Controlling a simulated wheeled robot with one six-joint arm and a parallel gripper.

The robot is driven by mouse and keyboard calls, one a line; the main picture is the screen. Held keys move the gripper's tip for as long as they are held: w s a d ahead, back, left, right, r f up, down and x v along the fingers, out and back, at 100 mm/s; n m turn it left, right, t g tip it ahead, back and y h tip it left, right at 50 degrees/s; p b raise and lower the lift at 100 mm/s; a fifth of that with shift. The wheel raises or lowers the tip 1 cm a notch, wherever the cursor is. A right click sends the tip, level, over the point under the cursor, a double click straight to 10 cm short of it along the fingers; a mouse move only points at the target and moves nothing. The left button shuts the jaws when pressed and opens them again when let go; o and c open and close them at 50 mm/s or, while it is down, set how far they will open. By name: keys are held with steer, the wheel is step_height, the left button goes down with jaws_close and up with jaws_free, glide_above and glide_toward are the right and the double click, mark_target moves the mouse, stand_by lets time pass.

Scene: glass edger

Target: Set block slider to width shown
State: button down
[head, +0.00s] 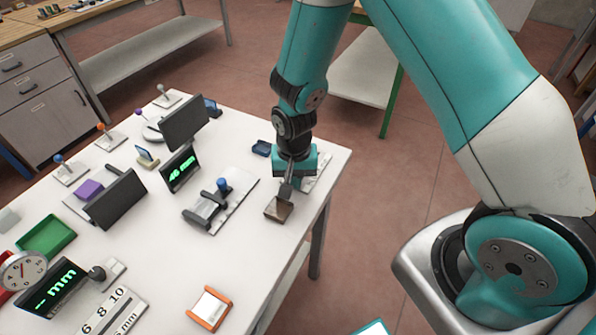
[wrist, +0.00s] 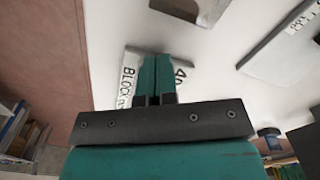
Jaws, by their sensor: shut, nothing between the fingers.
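My gripper (head: 287,190) is shut and empty, pointing down at the table's right end. In the wrist view its fingers (wrist: 155,78) are together over a white strip (wrist: 128,82) lettered "BLOCK", with a partly covered number. The strip also shows behind my gripper in the head view (head: 320,170). A brown block (head: 279,209) stands just in front of the gripper; in the wrist view it is cut by the top edge (wrist: 190,8). Whether the fingers touch it is unclear. A dark display (head: 180,168) shows a green reading that looks like "46 mm".
A grey clamp with a blue knob (head: 207,208) sits on a plate left of the block. A small blue item (head: 262,148) lies behind. A second display (head: 54,287) reads "- mm". An orange-framed tray (head: 210,308) lies at the front. The table's right edge is close.

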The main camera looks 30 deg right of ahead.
step_height(320, 180, up, 7)
steer(key=p, duration=0.5)
steer(key=shift+p, duration=0.35)
steer(key=shift+s, duration=0.1)
steer(key=s+a+r+n+y+b, duration=0.1)
steer(key=s+a+r+n, duration=0.15)
steer(key=r, duration=0.55)
steer(key=s+a+r+n+y, duration=0.2)
steer(key=s+r+n, duration=0.15)
steer(key=r, duration=0.45)
steer(key=s+a+r+n+y, duration=0.1)
steer(key=s+r+n, duration=0.5)
steer(key=s+r, duration=0.3)
steer(key=s, duration=0.4)
steer(key=shift+b, duration=0.35)
